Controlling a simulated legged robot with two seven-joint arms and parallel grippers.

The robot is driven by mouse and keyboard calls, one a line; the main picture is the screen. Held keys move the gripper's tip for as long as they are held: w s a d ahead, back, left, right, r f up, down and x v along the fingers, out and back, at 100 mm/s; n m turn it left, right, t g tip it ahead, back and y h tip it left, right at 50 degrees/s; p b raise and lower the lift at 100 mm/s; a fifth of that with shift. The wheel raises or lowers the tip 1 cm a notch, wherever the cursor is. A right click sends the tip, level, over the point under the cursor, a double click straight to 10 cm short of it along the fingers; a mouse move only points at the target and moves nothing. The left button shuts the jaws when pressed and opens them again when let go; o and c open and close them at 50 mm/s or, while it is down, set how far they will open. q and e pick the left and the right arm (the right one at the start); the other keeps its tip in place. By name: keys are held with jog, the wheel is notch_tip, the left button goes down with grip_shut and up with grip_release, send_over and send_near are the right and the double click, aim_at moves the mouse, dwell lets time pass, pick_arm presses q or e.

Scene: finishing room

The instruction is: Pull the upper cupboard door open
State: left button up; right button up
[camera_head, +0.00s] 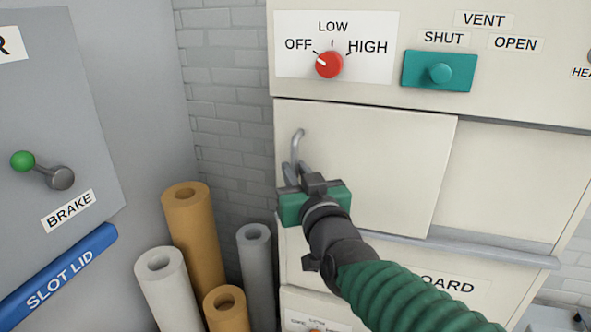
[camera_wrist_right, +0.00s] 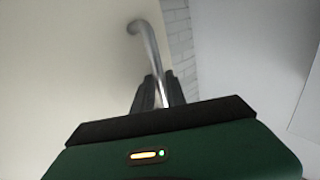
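The upper cupboard door (camera_head: 385,165) is a cream panel below the control panel, with a metal bar handle (camera_head: 297,145) near its left edge. My right gripper (camera_head: 298,172), with a green body, is at the lower part of this handle. In the right wrist view, the handle (camera_wrist_right: 150,45) runs down between the two dark fingers of the gripper (camera_wrist_right: 159,85), which look closed around it. The door's left edge looks in line with the cabinet front, with no clear gap there. My left gripper is not in view.
A recessed cream panel (camera_head: 515,185) lies right of the door, above a grey rail (camera_head: 470,250). A red knob (camera_head: 329,65) and teal vent slider (camera_head: 439,72) are above. Rolls (camera_head: 192,235) stand lower left, beside a grey machine (camera_head: 85,110) with a green-knobbed brake lever (camera_head: 42,170).

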jog(key=shift+a, duration=0.2)
grip_shut()
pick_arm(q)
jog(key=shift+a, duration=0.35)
pick_arm(e)
jog(key=shift+w+a, duration=0.1)
jog(key=shift+a, duration=0.2)
jog(key=shift+d+f, duration=0.1)
jog(key=shift+f, duration=0.1)
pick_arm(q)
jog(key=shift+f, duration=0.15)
